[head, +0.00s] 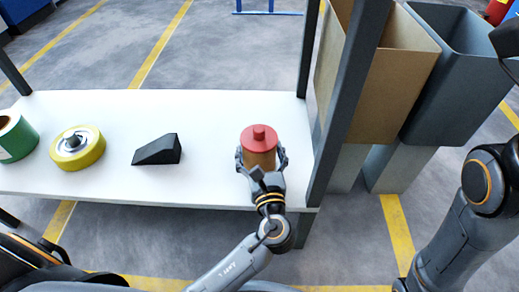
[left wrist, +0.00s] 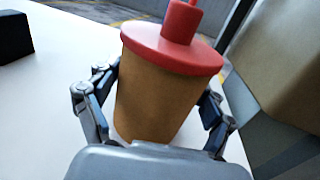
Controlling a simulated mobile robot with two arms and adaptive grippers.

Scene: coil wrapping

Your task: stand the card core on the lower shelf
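The card core (head: 259,159) is a brown cylinder with a red flanged cap and knob on top. It is upright at the right end of the white shelf (head: 200,112). In the left wrist view the card core (left wrist: 157,97) fills the middle, its lower end at the white surface; whether it bears on it is hard to tell. My left gripper (head: 262,157) has a finger on each side of the core, and the fingertips appear to touch it. My right arm shows at the right; its gripper is out of view.
On the shelf are a black wedge (head: 157,150), a yellow roll (head: 77,148) and a green roll (head: 15,138). A dark post (head: 346,105) stands just right of the core. Beyond it are a brown bin (head: 390,85) and a grey bin (head: 447,90).

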